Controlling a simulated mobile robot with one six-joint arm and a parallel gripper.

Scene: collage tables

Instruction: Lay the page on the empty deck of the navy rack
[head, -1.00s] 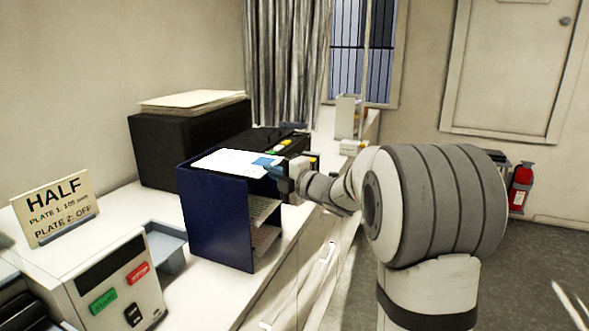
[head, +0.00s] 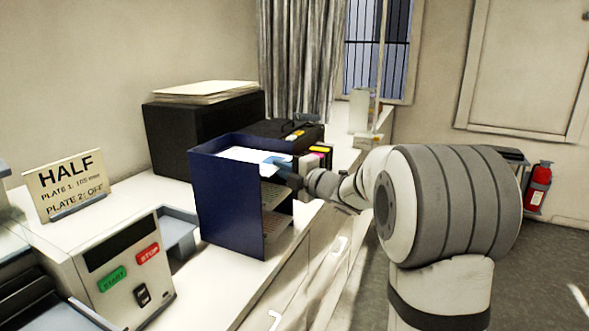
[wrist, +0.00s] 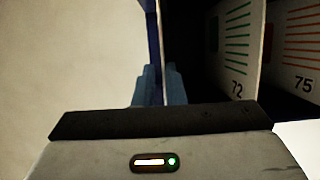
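The navy rack (head: 226,205) stands upright on the white counter, its open side facing right. Sheets lie on its lower decks; in the wrist view a sheet marked 72 (wrist: 243,50) and one marked 75 (wrist: 295,40) show. The white page (head: 240,154) is level in the rack's top part, partly hidden by the navy side panel. My gripper (head: 278,164), with blue fingertips, is at the page's right edge. In the wrist view my gripper (wrist: 159,88) is closed on the page's thin edge. Whether the page touches the top deck is hidden.
A black box (head: 205,135) with papers on top stands behind the rack. A grey control unit (head: 125,265) with START and STOP buttons and a HALF sign (head: 68,183) are at left. A dark machine with coloured parts (head: 318,150) is behind my gripper.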

